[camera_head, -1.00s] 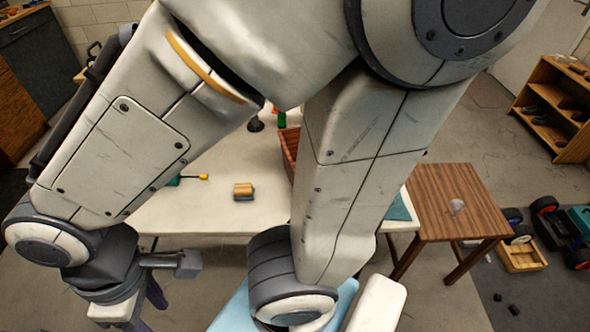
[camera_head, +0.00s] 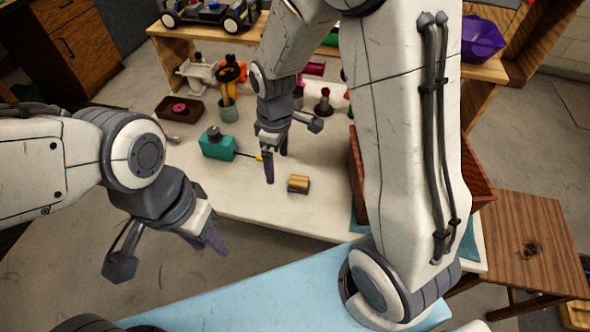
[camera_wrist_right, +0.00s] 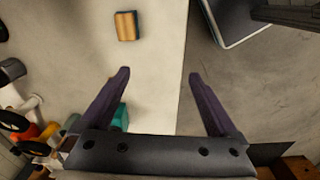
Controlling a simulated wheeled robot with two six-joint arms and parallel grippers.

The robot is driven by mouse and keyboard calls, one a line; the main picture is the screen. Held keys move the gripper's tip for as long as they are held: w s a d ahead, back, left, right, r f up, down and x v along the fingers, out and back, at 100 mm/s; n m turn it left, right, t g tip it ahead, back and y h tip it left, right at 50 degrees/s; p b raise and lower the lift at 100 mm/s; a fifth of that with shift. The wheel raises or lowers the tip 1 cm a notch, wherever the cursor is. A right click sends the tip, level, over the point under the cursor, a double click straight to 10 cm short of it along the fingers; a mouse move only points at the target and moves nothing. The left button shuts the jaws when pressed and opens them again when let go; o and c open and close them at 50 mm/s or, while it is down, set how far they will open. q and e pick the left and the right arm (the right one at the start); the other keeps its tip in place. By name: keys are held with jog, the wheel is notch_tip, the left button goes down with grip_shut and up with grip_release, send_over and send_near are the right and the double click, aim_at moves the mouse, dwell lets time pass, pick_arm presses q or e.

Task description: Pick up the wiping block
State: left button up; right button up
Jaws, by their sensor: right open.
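The wiping block (camera_head: 299,184), a small tan block with a dark bluish layer under it, lies on the pale worktable (camera_head: 270,208). It also shows at the top of the right wrist view (camera_wrist_right: 125,26), ahead of the fingers and left of centre. My right gripper (camera_head: 276,168) points down over the table, just left of the block in the head view. Its dark fingers (camera_wrist_right: 160,76) are spread with nothing between them. My left gripper (camera_head: 210,238) hangs off the table's front left side, apart from the block; its finger gap is unclear.
A teal box-shaped item (camera_head: 217,145) with a yellow-tipped rod lies left of the block. A brown tray (camera_head: 190,113) and a cup holding tools (camera_head: 228,110) stand behind it. A reddish-brown crate (camera_head: 478,182) is at the right, partly hidden by my arm. The table around the block is clear.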

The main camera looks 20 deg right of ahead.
jog(key=w+d+f+n, duration=0.1)
jog(key=w+d+f, duration=0.3)
jog(key=d+f, duration=0.3)
send_over(299, 180)
notch_tip(299, 180, down, 4)
jog(key=shift+w+d+f, duration=0.1)
jog(key=shift+w+f, duration=0.05)
jog(key=shift+f, duration=0.1)
jog(key=shift+f+p, duration=0.65)
jog(key=shift+f, duration=2.45)
jog(key=c, duration=1.5)
